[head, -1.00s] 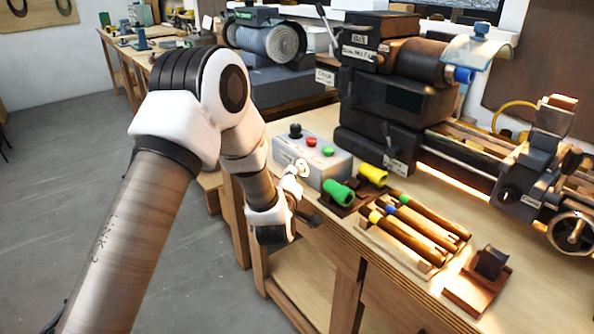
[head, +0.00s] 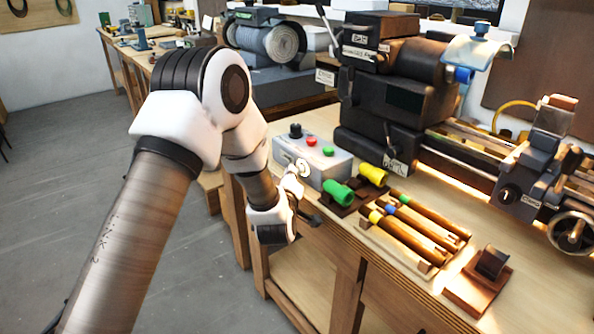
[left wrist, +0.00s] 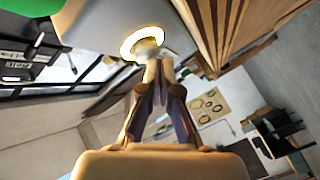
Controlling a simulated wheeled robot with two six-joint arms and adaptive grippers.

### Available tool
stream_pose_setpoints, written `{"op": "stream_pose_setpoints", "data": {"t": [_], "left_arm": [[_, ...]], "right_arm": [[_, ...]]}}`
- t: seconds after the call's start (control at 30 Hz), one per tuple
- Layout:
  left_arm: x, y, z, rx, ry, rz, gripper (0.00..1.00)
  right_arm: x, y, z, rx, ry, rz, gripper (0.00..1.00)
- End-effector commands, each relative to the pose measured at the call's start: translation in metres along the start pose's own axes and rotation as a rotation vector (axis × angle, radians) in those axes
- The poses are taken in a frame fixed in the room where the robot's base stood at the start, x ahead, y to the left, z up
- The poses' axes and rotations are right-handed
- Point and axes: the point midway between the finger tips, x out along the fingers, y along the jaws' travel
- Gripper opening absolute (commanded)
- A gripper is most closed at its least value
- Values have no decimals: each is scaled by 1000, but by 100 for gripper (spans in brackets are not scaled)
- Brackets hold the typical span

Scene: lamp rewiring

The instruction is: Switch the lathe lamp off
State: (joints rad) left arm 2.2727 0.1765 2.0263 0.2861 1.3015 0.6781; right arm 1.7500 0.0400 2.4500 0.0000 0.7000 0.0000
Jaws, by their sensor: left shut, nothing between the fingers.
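A grey control box (head: 325,166) stands on the workbench with a black knob (head: 295,131), a red button (head: 311,141) and a green button (head: 328,151) on top. A pale ring (head: 303,167) marks its front face; in the left wrist view this ring (left wrist: 131,38) glows, with a small pale switch in its middle. My left gripper (left wrist: 158,68) is shut and empty, its fingertips right at the ring's lower edge. I cannot tell whether they touch the switch. The lamp itself I cannot make out; warm light falls on the bench below the lathe (head: 400,90).
Several wooden-handled tools (head: 405,235) lie in a rack nearer the bench's front edge. A wooden block with a dark piece (head: 478,280) is at the lower right. Floor at left is clear.

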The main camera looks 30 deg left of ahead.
Motion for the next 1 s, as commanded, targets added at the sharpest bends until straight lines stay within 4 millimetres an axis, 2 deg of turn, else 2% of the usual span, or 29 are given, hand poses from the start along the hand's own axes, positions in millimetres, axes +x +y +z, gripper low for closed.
{"op": "stream_pose_setpoints", "data": {"t": [0.43, 1.0], "left_arm": [[4, 3, 3, 0, -1, -1, 0], [-8, -7, -6, -1, 0, -4, 0]], "right_arm": [[2, 0, 0, 0, 0, 0, 40], [4, 0, 0, 0, 0, 0, 40]]}}
